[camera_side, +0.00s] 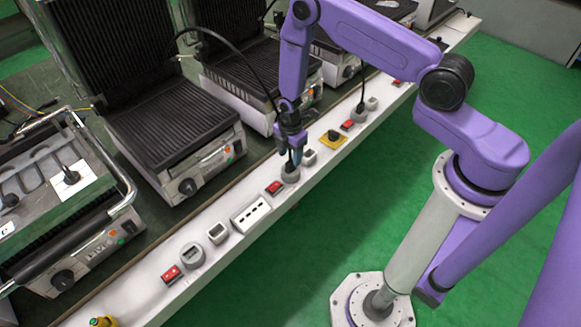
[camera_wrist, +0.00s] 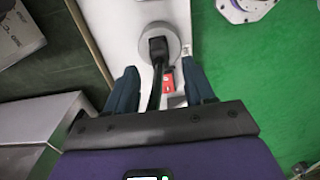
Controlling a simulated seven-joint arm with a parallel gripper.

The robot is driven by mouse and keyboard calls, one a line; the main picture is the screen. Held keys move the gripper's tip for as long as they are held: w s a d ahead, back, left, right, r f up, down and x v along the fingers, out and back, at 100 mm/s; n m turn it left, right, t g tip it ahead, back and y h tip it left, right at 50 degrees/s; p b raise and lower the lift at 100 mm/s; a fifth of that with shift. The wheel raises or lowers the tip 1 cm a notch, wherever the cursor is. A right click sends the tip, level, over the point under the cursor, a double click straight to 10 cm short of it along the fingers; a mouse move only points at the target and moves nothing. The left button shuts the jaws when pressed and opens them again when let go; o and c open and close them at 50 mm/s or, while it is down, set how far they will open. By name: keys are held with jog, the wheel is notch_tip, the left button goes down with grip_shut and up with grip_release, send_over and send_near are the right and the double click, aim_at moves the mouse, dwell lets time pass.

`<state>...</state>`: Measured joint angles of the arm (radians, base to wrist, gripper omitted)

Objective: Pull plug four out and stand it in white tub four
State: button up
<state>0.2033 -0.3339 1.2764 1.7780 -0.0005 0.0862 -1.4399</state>
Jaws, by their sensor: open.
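A black plug (camera_wrist: 158,48) sits in a round grey socket (camera_wrist: 174,38) on the white strip, with its black cable running back between my fingers. In the side view the same socket (camera_side: 290,174) is below my gripper (camera_side: 292,152), and the plug is mostly hidden by the fingers. My gripper (camera_wrist: 160,75) is open, with one finger on each side of the cable and plug line. A small white tub (camera_side: 310,157) stands just beyond the socket on the strip.
Red switches (camera_side: 274,187), a white multi-socket block (camera_side: 251,214) and a yellow-based socket (camera_side: 332,139) share the narrow white strip (camera_side: 330,165). Contact grills (camera_side: 170,120) with raised lids stand along its left. Green floor (camera_side: 350,220) lies open to the right.

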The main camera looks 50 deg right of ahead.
aim_at(290, 161)
jog(key=shift+d+f, duration=0.1)
jog(key=shift+f, duration=2.2)
grip_shut()
jog(key=shift+r, duration=0.2)
